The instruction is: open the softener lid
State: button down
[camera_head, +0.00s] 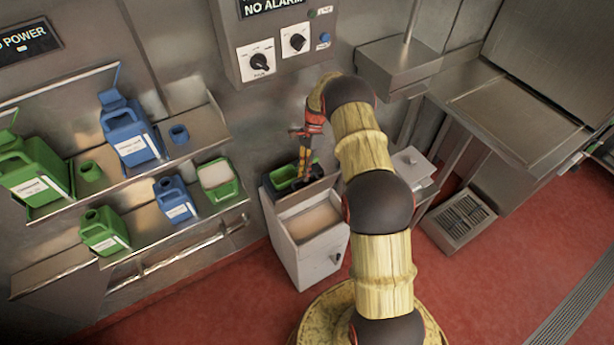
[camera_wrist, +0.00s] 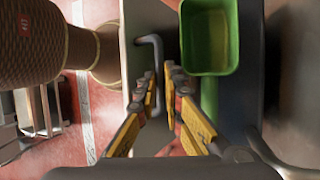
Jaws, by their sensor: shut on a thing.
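My gripper (camera_head: 302,177) reaches down at the back of a white cabinet (camera_head: 310,255). In the wrist view its yellow fingers (camera_wrist: 163,80) are closed around a bent grey handle (camera_wrist: 153,45). The handle stands on a pale grey panel (camera_wrist: 140,20), which looks like the lid; no label on it is readable. The gripper partly hides the handle and panel in the head view.
The cabinet's front compartment (camera_head: 314,220) is open and holds pale material. Shelves at left carry blue jugs (camera_head: 130,135) and green jugs (camera_head: 35,170). A control box (camera_head: 275,45) hangs above. A grey box (camera_head: 408,165) stands right of my arm. Red floor is free in front.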

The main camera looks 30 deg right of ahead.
jog(key=shift+s+a+f, duration=0.15)
jog(key=shift+s+f, duration=0.15)
jog(key=shift+f, duration=0.2)
jog(key=c, duration=2.3)
grip_release()
jog(key=shift+o, duration=0.7)
jog(key=shift+w, duration=0.15)
jog(key=shift+o, duration=1.3)
jog(key=shift+w+r, duration=0.1)
jog(key=shift+r, duration=0.15)
